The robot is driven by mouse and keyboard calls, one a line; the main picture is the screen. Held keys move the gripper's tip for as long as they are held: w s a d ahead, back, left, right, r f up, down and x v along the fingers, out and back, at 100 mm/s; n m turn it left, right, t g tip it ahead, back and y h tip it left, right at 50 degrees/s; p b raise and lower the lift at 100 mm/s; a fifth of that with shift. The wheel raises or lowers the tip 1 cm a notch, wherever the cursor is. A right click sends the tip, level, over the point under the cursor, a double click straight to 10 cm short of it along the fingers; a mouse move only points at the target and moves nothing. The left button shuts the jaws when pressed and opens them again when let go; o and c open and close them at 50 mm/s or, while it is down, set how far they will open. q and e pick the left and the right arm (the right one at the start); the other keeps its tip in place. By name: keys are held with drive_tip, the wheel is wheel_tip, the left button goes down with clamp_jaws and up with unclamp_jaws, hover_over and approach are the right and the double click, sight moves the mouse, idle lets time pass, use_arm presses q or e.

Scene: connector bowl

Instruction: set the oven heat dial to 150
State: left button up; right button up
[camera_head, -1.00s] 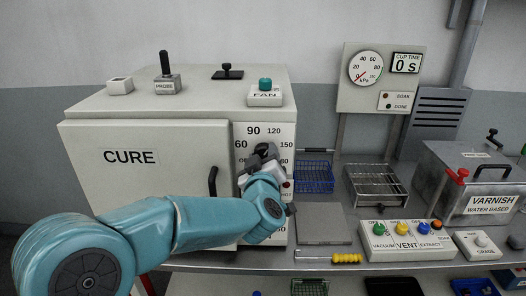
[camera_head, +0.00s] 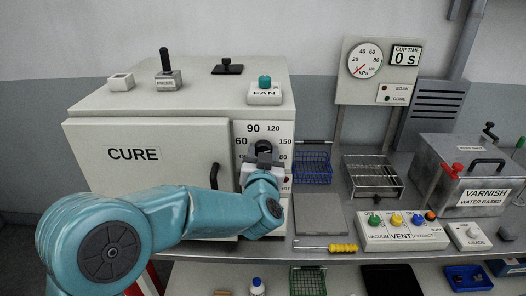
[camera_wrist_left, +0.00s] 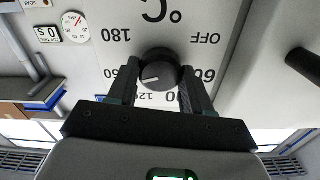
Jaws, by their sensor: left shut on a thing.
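The black heat dial (camera_head: 263,147) is on the front panel of the white CURE oven (camera_head: 92,152). The numbers 60, 90, 120 and 150 stand around it. My left gripper (camera_head: 262,163) is at the dial from below. The left wrist view is upside down and shows the dial (camera_wrist_left: 158,68) between the two fingers of my left gripper (camera_wrist_left: 158,74), shut on it. A white mark on the dial points left and slightly down in that view, on the 120 to 150 side. A finger partly covers the 150. My right gripper is out of view.
The oven door handle (camera_head: 214,177) is just left of my gripper. A grey plate (camera_head: 319,220) lies bare.

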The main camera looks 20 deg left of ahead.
use_arm(q)
drive_tip(key=shift+f, duration=0.2)
idle(0.4)
drive_tip(key=o, duration=1)
drive_tip(key=shift+o, duration=0.2)
drive_tip(key=shift+r, duration=0.1)
drive_tip(key=shift+s, duration=0.1)
drive_tip(key=b+v, duration=0.4)
drive_tip(key=v, duration=1.2)
